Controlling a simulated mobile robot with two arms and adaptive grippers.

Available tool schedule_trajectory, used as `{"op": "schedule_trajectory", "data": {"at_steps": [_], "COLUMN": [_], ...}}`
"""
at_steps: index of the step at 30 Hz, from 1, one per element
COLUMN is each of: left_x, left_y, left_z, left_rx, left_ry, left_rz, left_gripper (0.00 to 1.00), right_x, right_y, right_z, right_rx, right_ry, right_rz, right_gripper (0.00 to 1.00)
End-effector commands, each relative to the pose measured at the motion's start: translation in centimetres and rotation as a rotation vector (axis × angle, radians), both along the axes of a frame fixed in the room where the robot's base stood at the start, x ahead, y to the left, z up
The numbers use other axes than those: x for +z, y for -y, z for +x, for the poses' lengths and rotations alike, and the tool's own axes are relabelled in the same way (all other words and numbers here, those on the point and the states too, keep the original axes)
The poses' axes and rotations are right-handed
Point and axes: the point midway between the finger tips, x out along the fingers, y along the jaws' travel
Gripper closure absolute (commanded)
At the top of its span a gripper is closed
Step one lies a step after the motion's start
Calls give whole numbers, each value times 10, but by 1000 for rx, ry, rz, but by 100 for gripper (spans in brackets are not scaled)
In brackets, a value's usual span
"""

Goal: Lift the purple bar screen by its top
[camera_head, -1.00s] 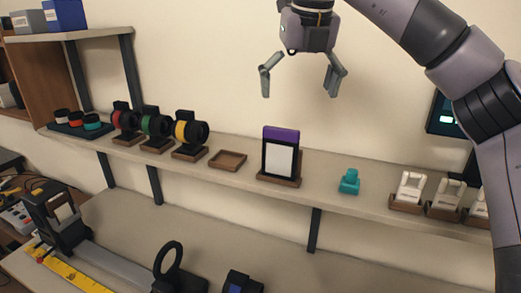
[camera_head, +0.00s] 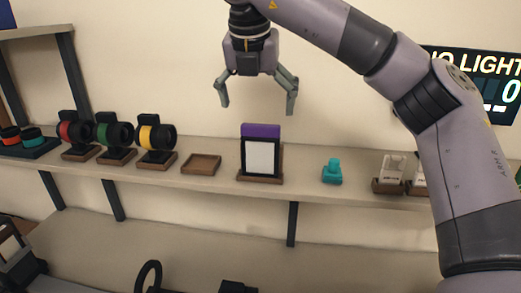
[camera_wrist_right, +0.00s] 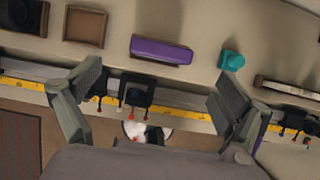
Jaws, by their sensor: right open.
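The purple bar screen (camera_head: 261,150) stands upright in a wooden base on the shelf. It has a purple top bar, a dark frame and a white panel. In the right wrist view, its purple top (camera_wrist_right: 161,51) shows from above, ahead of the fingers and between their lines. My right gripper (camera_head: 257,108) is open and empty. It hangs above the screen with its fingers pointing down, clear of the bar. My left gripper is not in view.
An empty wooden tray (camera_head: 201,164) is left of the screen, and a teal piece (camera_head: 332,172) is to its right. Red, green and yellow-ringed lens parts (camera_head: 157,138) stand farther left. White parts in wooden holders (camera_head: 391,172) are at right. A display (camera_head: 478,76) hangs behind my arm.

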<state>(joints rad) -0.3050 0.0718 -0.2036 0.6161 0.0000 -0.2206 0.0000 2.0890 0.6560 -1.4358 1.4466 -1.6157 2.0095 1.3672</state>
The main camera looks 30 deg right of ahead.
Motion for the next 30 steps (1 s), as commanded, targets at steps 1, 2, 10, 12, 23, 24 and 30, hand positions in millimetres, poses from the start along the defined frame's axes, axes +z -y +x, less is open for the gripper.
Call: {"op": "schedule_trajectory", "data": {"at_steps": [1, 2, 10, 12, 23, 24, 30], "left_x": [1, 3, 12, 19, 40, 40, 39], "left_y": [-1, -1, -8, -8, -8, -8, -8], "left_z": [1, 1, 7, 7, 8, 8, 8], "left_rx": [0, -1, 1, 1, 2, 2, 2], "left_ry": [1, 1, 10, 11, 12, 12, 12], "left_rz": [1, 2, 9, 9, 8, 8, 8], "left_gripper": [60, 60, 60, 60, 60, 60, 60], "right_x": [-9, -12, -31, -37, -77, -78, -79], "right_y": [2, 3, 9, 11, 21, 21, 21], "right_z": [2, 4, 11, 12, 23, 23, 23], "right_rx": [1, 1, -1, -1, -1, 0, 1], "right_ry": [-3, -3, 0, -2, 0, 1, 1], "right_rz": [2, 1, 0, -1, 2, 2, 1], "right_gripper": [5, 5, 5, 5, 5, 5, 8]}}
